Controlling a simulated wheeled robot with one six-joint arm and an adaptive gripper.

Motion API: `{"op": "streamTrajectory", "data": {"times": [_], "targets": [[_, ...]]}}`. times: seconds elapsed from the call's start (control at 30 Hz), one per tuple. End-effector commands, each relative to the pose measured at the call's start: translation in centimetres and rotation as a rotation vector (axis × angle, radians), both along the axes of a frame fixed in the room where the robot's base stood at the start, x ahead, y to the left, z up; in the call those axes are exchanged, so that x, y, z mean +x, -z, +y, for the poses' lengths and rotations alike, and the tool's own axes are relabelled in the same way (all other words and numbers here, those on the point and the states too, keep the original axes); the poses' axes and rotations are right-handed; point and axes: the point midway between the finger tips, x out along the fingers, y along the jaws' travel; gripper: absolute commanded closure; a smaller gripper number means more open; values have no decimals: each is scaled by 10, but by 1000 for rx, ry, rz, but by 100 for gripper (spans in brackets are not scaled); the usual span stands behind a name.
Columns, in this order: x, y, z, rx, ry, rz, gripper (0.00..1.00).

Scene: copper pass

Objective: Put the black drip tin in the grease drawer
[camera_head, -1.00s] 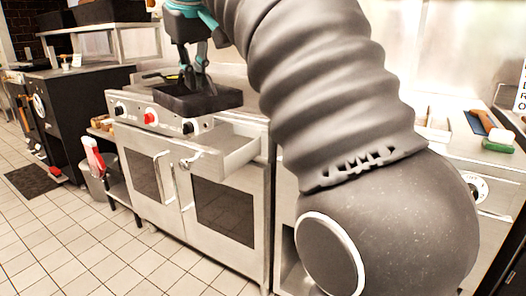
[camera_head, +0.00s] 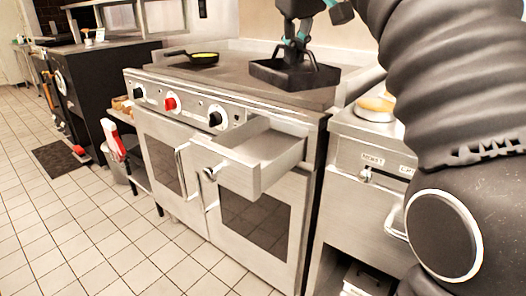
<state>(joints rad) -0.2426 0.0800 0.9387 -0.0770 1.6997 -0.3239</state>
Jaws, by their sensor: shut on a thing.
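The black drip tin (camera_head: 270,72) is a shallow black tray. My gripper (camera_head: 297,60) is shut on it from above, and the tin hangs near the right end of the flat steel cooktop (camera_head: 225,82). Whether the tin touches the surface beneath cannot be told. The grease drawer (camera_head: 258,155) is pulled out from the stove front, below and in front of the tin. Its visible inside looks empty. My arm comes in from the upper right.
A pan with yellow food (camera_head: 203,58) sits at the back left of the cooktop. Knobs (camera_head: 169,104) line the stove front. A steel unit with a round-topped item (camera_head: 376,104) stands to the right. The tiled floor (camera_head: 95,225) in front is clear.

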Motion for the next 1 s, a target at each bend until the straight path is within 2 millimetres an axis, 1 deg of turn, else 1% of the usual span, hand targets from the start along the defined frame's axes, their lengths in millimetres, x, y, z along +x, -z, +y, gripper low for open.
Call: {"op": "streamTrajectory", "data": {"times": [0.03, 0.1, 0.2, 0.33, 0.47, 0.8, 0.9, 1.0], "targets": [[8, 20, 15, 0, -69, 4, 100], [17, 33, 35, 1, -171, 4, 100], [27, 48, 59, 3, -295, 0, 100], [34, 61, 77, 5, -388, -6, 100], [35, 81, 81, 4, -412, -7, 100], [34, 158, 80, 4, -409, -5, 100], [34, 177, 81, 4, -408, -7, 100], [35, 189, 81, 4, -408, -7, 100]]}}
